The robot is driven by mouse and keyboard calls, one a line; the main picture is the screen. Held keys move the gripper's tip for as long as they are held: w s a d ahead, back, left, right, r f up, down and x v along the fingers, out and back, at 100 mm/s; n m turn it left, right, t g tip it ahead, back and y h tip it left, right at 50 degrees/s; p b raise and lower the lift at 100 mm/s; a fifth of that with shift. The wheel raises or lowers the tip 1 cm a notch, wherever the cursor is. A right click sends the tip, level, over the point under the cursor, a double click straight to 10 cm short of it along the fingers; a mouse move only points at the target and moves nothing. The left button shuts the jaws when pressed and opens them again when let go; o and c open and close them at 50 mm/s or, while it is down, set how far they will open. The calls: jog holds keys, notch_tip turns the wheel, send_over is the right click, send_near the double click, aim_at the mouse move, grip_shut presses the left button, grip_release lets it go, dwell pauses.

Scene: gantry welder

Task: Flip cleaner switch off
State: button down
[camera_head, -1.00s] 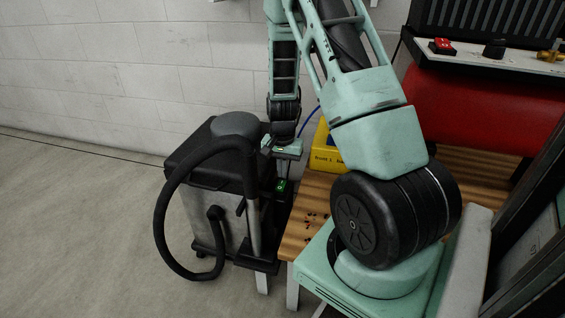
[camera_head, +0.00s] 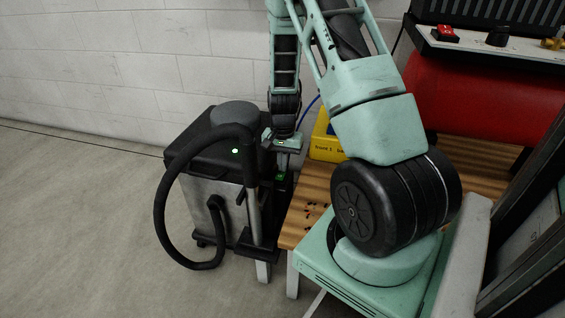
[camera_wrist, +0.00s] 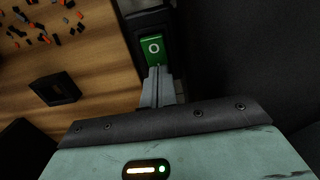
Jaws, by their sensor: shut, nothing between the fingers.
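The cleaner (camera_head: 222,190) is a grey and black box with a thick black hose, standing on the floor left of the wooden bench. A small green light (camera_head: 235,151) glows on it. The cleaner switch is a green rocker with a white ring mark (camera_wrist: 153,48) in the wrist view; in the head view it is a small green spot (camera_head: 281,178), partly hidden. My gripper (camera_wrist: 161,72) is shut and empty, its fingertips at the switch's near end; I cannot tell whether they touch. In the head view my gripper (camera_head: 283,160) is above the switch.
The wooden bench (camera_head: 318,190) lies right of the switch, with a yellow box (camera_head: 325,150) on it. A black block (camera_wrist: 55,89) and scattered small orange and dark pieces (camera_wrist: 42,25) show in the wrist view. A red tank (camera_head: 480,110) is at the right.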

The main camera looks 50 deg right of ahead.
jog(key=shift+s+a+r+p, duration=0.25)
jog(key=shift+a+r+p, duration=0.15)
jog(key=shift+a, duration=0.2)
notch_tip(320, 180, up, 14)
jog(key=w+d+p, duration=0.1)
jog(key=d+p, duration=0.1)
jog(key=p, duration=0.5)
jog(key=shift+f, duration=0.15)
jog(key=shift+d, duration=0.1)
